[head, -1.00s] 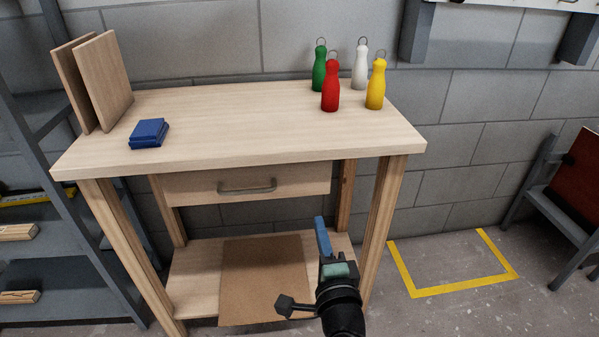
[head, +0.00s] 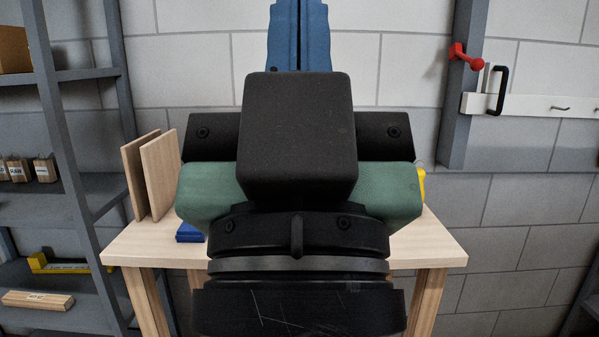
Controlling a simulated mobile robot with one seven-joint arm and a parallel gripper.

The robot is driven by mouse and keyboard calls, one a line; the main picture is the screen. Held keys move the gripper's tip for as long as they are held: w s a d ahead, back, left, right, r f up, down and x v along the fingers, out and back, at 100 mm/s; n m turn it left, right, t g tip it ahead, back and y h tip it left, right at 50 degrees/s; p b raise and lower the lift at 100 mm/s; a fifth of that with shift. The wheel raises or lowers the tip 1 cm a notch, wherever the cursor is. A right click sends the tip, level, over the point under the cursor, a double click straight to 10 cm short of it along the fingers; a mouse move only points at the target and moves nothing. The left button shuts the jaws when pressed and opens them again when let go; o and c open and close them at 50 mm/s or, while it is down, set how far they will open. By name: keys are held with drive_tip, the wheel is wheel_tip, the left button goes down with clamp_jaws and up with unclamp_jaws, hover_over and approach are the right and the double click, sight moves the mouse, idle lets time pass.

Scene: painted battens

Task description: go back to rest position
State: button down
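My gripper (head: 300,35) fills the middle of the head view, raised in front of the workbench. Its blue fingers point up, side by side with only a thin dark seam between them, so it looks shut. Nothing shows between or above them. The fingertips run up to the top edge of the picture. The black and green gripper body hides most of the workbench top (head: 440,250).
Two wooden boards (head: 160,180) lean at the bench's left. A blue block (head: 190,232) and a yellow bottle (head: 422,186) peek out beside my gripper; other bottles are hidden. Grey shelves (head: 90,190) stand left. A red hook (head: 465,57) is on a grey post (head: 462,110).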

wheel_tip(320, 180, up, 24)
drive_tip(key=p, duration=2.1)
drive_tip(key=shift+r, duration=0.1)
